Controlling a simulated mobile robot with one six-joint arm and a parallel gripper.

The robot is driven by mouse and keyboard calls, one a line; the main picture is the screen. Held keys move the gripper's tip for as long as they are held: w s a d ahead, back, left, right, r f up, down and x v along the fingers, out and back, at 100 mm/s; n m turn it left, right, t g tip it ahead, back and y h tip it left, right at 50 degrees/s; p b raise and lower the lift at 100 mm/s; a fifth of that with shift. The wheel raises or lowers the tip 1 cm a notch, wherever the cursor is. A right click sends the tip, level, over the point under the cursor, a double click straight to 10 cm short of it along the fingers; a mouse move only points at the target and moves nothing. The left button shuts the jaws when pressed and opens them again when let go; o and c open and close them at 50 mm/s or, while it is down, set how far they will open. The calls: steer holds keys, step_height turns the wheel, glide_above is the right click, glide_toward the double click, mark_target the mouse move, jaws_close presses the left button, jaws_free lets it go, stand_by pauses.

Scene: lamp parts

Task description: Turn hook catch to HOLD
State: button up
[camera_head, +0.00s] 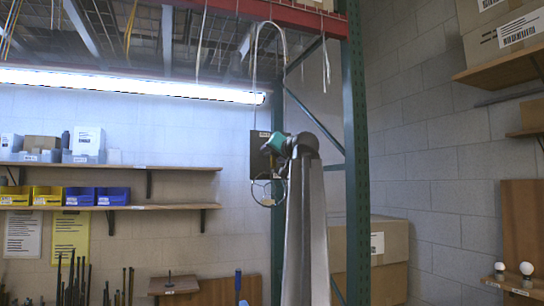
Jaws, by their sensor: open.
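A dark upright panel (259,165) with a small pale label near its top stands by the green post, left of my arm. The hook catch cannot be made out; the panel is small here and partly covered by my arm. My gripper (270,147) is at the end of my raised arm, in front of the panel's right part. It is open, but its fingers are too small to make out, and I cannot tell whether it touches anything. A thin wire cage or ring (268,204) shows below the panel, partly behind my arm.
A lit tube lamp (130,84) runs along the upper left. Green rack posts (356,160) and a red beam (250,9) frame the panel. Shelves with blue bins (82,197) are at left. Cardboard boxes (390,245) stand right; bulbs (526,268) sit far right.

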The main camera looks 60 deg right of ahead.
steer(key=p+v, duration=0.6)
steer(key=v, duration=0.7)
steer(key=shift+p, duration=0.4)
steer(key=shift+f, duration=0.1)
steer(key=shift+d, duration=0.1)
stand_by(0.4)
